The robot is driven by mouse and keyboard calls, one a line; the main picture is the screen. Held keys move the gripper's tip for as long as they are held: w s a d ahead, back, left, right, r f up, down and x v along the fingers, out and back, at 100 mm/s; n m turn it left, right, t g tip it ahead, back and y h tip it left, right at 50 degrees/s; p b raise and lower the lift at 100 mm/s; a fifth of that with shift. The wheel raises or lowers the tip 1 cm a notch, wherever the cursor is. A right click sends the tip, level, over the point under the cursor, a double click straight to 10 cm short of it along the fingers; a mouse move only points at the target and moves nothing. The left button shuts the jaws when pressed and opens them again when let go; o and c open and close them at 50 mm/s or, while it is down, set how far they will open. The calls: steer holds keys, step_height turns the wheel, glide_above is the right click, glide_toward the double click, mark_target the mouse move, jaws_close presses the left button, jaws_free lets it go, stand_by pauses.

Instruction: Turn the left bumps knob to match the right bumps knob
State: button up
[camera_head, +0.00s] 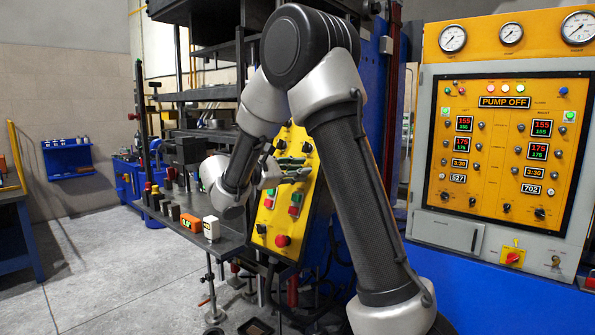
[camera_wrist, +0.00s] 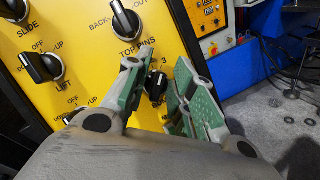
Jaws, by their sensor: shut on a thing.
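My gripper (camera_head: 288,172) is at the tilted yellow panel (camera_head: 262,238) in the head view. In the wrist view its green-padded fingers (camera_wrist: 157,92) close around a small black knob (camera_wrist: 156,84); the fingers hide much of it and its label. I cannot tell from the readable lettering which knob is the left bumps knob and which the right one.
The TOP PINS knob (camera_wrist: 125,18) is just above the fingers, and the panel edge lies close to their right. In the head view, a shelf with small blocks, one orange (camera_head: 191,223), is left of the panel. A yellow PUMP OFF control panel (camera_head: 490,150) stands at right.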

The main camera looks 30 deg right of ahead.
steer(key=shift+m, duration=0.6)
steer(key=o, duration=0.7)
steer(key=a, duration=0.8)
steer(key=s+a+r, duration=0.1)
steer(key=a, duration=0.3)
steer(key=shift+s, duration=0.1)
